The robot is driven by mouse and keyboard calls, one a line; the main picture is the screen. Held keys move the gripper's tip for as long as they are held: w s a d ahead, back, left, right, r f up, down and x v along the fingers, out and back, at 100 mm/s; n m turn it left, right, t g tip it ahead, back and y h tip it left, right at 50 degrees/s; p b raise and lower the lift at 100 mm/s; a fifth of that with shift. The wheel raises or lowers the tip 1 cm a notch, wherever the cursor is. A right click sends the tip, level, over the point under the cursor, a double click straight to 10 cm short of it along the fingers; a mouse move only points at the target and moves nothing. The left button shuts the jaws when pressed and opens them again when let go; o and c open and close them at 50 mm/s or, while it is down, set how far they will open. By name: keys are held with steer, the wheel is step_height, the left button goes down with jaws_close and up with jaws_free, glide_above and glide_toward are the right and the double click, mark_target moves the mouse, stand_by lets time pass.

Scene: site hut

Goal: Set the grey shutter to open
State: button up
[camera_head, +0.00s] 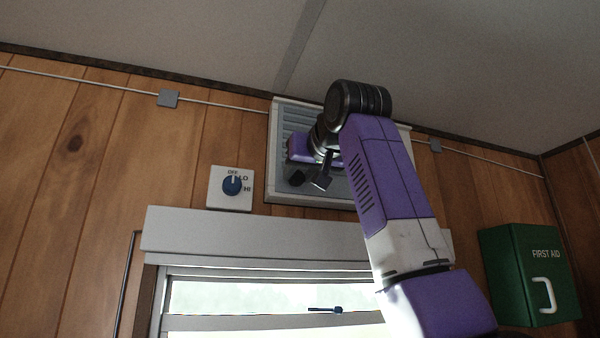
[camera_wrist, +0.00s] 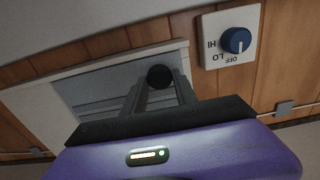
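The grey shutter (camera_head: 274,165) is a slatted panel in a pale frame, high on the wood wall. My arm hides much of it, and I cannot tell how its slats are set. It also shows in the wrist view (camera_wrist: 100,87). My gripper (camera_head: 310,180) is in front of the shutter's lower part. In the wrist view my gripper (camera_wrist: 161,77) has its two fingers apart. A dark round knob (camera_wrist: 160,78) shows between the fingertips. I cannot tell whether the fingers touch it.
A white dial plate with a blue knob (camera_head: 232,185) is just left of the shutter. Below is a window with a pale top box (camera_head: 220,235). A green first aid box (camera_head: 530,275) hangs at right. A thin cable (camera_head: 70,77) runs along the wall under the ceiling.

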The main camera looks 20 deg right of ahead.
jaws_close()
steer(key=shift+s, duration=0.1)
stand_by(1.0)
